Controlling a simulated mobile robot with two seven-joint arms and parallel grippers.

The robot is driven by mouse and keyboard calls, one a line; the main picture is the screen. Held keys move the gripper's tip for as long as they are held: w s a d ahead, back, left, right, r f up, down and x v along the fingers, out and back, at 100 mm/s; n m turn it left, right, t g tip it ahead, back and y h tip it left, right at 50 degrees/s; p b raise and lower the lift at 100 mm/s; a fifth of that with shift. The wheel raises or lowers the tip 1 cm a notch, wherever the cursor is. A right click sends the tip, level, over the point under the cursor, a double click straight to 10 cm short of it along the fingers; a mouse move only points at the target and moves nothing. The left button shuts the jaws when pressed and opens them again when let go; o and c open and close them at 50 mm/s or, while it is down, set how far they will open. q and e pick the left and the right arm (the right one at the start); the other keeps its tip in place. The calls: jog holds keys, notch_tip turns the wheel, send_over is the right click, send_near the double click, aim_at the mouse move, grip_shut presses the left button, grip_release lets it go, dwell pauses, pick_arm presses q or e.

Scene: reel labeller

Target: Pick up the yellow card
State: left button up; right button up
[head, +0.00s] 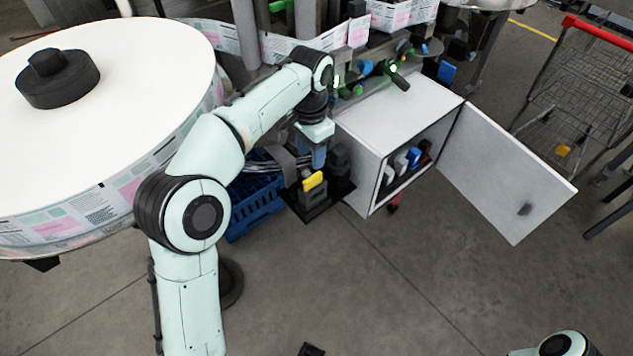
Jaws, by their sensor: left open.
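A small yellow card (313,181) shows at the centre, upright or tilted against a dark block on a black base (322,206), beside the white cabinet (372,160). My left gripper (318,160) points down just above and behind the card. It is open; its fingertips are small and partly lost against the dark parts, so I cannot tell whether they touch the card. My right gripper is out of view; only a piece of my right arm shows at the bottom right edge.
The cabinet's door (508,185) stands open to the right, with several coloured items inside. A blue crate (255,208) sits left of the black base. A large white reel (120,85) fills the left. A wire cart (575,85) holding a yellow item stands at right. The front floor is mostly clear.

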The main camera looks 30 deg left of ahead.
pick_arm(q)
send_over(313, 177)
jog(key=s, duration=0.1)
notch_tip(313, 177, down, 5)
jog(key=shift+r+b, duration=0.1)
jog(key=shift+b, duration=0.35)
jog(key=shift+w+f+b, duration=0.15)
jog(key=shift+f, duration=0.85)
jog(key=shift+w+f+b, duration=0.15)
jog(key=shift+w+f, duration=0.05)
jog(key=shift+f, duration=0.75)
jog(key=shift+w+f+b, duration=0.15)
jog(key=shift+f, duration=0.85)
grip_shut()
